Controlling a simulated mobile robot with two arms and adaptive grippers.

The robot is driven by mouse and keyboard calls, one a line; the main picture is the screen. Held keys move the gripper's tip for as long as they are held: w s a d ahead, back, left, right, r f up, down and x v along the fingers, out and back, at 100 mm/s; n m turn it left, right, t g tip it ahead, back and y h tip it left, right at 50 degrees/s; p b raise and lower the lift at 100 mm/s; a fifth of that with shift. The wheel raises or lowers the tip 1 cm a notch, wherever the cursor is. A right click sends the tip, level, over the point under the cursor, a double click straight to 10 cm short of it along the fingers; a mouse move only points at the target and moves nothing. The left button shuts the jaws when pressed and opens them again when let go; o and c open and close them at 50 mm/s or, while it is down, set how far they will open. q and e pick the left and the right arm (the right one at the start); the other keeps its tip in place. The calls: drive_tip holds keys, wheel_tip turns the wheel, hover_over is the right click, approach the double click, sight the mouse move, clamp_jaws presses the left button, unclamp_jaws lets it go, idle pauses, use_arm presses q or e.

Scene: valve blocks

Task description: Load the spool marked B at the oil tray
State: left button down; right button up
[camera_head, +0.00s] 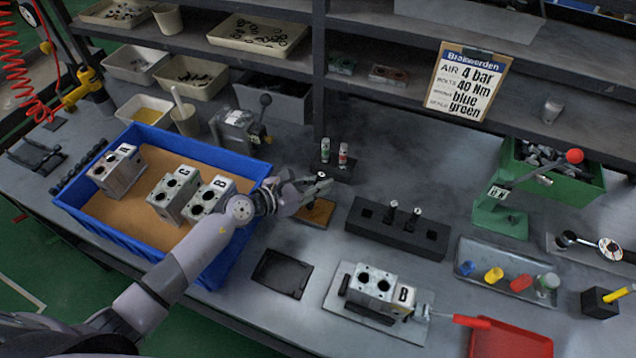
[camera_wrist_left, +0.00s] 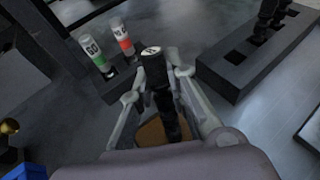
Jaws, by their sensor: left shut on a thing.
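My left gripper (camera_head: 314,187) is shut on a dark spool (camera_wrist_left: 165,95), which stands out between the fingers (camera_wrist_left: 160,85) in the left wrist view. Its white end cap bears a dark mark I cannot read. The oil tray (camera_head: 318,213), small and orange-brown, lies below the gripper, partly hidden by it; it also shows in the left wrist view (camera_wrist_left: 150,135). I cannot tell whether the spool touches it. A valve block marked B (camera_head: 373,283) sits in a fixture (camera_head: 345,311) at the front. My right gripper is not in view.
A black rack (camera_head: 370,235) with two spools stands right of the oil tray. A blue crate (camera_head: 215,150) holds blocks A, C and B at left.

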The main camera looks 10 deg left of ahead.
sight(318, 176)
use_arm(q)
drive_tip(key=shift+f+b, duration=0.3)
idle(0.4)
drive_tip(key=shift+f, duration=0.3)
drive_tip(key=shift+f, duration=0.1)
idle(1.0)
wheel_tip(318, 176, up, 2)
drive_tip(key=shift+r+p, duration=0.1)
drive_tip(key=shift+p, duration=0.75)
wheel_tip(318, 176, up, 5)
drive_tip(key=p, duration=0.5)
drive_tip(key=shift+a, duration=0.1)
